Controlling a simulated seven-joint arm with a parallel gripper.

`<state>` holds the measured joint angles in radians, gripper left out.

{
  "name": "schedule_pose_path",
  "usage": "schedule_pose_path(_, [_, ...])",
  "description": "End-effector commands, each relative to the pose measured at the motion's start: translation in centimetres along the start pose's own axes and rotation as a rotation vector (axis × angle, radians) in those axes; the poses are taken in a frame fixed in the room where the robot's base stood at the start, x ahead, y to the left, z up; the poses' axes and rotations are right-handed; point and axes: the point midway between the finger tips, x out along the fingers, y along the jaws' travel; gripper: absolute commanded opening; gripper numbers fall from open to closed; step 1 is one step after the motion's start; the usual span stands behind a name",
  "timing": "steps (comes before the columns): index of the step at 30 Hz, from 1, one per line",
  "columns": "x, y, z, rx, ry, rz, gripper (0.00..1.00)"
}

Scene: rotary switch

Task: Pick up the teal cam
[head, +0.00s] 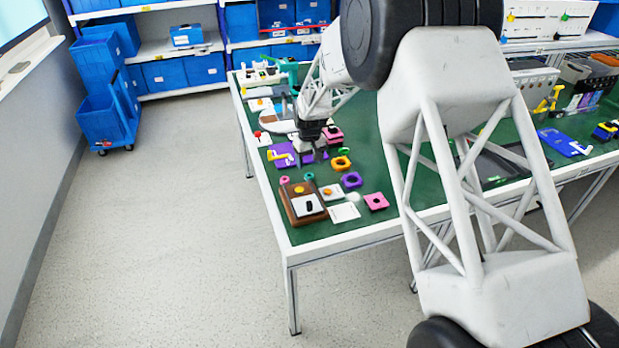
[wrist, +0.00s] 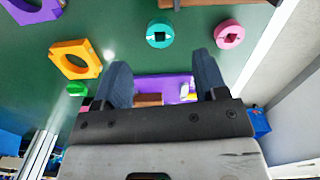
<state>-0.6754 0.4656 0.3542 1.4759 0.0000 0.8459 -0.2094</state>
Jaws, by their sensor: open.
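The teal cam (wrist: 160,33) is a small round ring with a dark square hole, lying flat on the green table in the wrist view. It shows small in the head view (head: 309,177), behind the brown wooden box. My gripper (wrist: 163,75) is open and empty, with its fingers pointing down. The cam lies beyond the fingertips, not between them. In the head view my gripper (head: 306,146) is over the purple plate (head: 280,160), farther back on the table than the cam. The gap between the fingers shows the purple plate.
A pink ring (wrist: 229,34) lies right of the cam and an orange ring (wrist: 76,60) lies left. The brown box (head: 287,207) carries a white panel. A purple ring (head: 351,180), a pink square piece (head: 376,201) and a white plate (head: 344,212) lie near the front edge.

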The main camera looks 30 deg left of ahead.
Motion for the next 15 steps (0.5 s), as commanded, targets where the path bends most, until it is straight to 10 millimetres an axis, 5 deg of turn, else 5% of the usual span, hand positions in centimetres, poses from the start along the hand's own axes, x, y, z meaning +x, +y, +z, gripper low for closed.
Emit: schedule_pose_path(15, [0.97, 0.00, 0.04, 0.000, -0.001, 0.000, 0.66])
